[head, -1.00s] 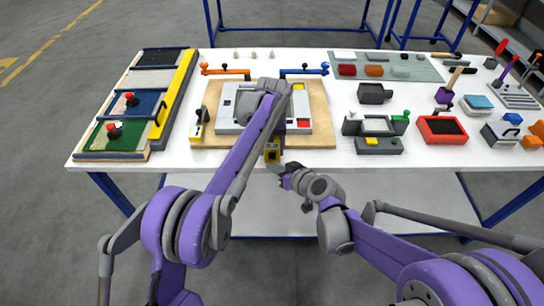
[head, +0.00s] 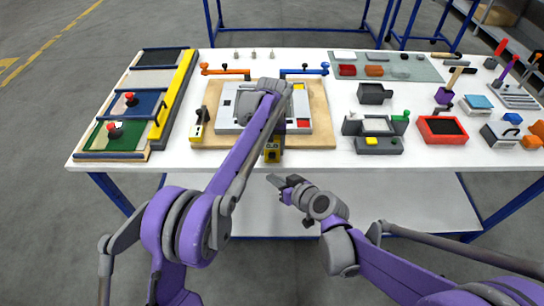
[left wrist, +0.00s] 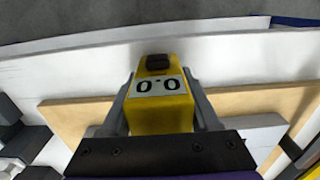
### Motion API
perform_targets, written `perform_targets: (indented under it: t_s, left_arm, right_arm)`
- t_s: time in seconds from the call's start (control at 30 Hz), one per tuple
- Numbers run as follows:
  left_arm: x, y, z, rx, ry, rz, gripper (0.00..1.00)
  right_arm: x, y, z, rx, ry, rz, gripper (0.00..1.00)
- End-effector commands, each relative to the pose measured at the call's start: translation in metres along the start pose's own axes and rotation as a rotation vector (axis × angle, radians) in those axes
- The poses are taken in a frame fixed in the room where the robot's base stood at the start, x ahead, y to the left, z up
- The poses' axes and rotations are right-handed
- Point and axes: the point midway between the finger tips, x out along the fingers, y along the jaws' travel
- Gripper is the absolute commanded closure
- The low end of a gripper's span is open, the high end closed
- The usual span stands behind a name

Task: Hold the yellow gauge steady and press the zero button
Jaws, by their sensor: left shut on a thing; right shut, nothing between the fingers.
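The yellow gauge (head: 272,154) is at the front edge of the table, by the front of the wooden board. The left wrist view shows its top (left wrist: 160,115), with a white display reading 0.0 and a dark button (left wrist: 158,62) at the far end. My left gripper (left wrist: 162,100) is shut on the gauge, a finger on each side; in the head view my arm partly covers this. My right gripper (head: 276,182) is shut and empty, in front of and below the gauge, apart from it and off the table edge.
A grey fixture (head: 228,100) lies on the wooden board (head: 318,128) behind the gauge. A yellow and black device (head: 199,124) sits at the board's left. A grey box with a yellow button (head: 378,145) and a red tray (head: 441,128) stand to the right.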

Motion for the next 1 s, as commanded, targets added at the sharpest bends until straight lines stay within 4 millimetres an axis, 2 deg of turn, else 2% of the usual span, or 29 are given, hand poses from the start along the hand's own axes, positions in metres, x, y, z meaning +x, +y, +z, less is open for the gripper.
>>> perform_targets:
  t_s: [0.13,0.17,0.33,0.63,0.73,0.87,1.0]
  left_arm:
    - [0.000,0.000,0.000,0.000,0.000,0.000,1.00]
    - [0.000,0.000,0.000,0.000,0.000,0.000,0.34]
    - [0.000,0.000,0.000,0.000,0.000,0.000,0.04]
    - [-0.001,0.000,0.000,0.000,0.000,0.000,0.03]
    - [-0.007,0.000,0.000,0.000,0.000,0.000,0.03]
    - [-0.027,0.000,0.000,0.000,0.000,0.000,0.03]
    - [-0.058,0.000,0.000,0.000,0.000,0.000,0.03]
  right_arm:
    - [0.000,0.000,0.000,0.000,0.000,0.000,1.00]
    - [0.000,0.000,0.000,0.000,0.000,0.000,1.00]
    - [0.000,0.000,0.000,0.000,0.000,0.000,1.00]
    - [0.000,0.000,0.000,0.000,0.000,0.000,1.00]
    - [0.000,0.000,0.000,0.000,0.000,0.000,1.00]
    - [0.000,0.000,0.000,0.000,0.000,0.000,1.00]
    - [0.000,0.000,0.000,0.000,0.000,0.000,1.00]
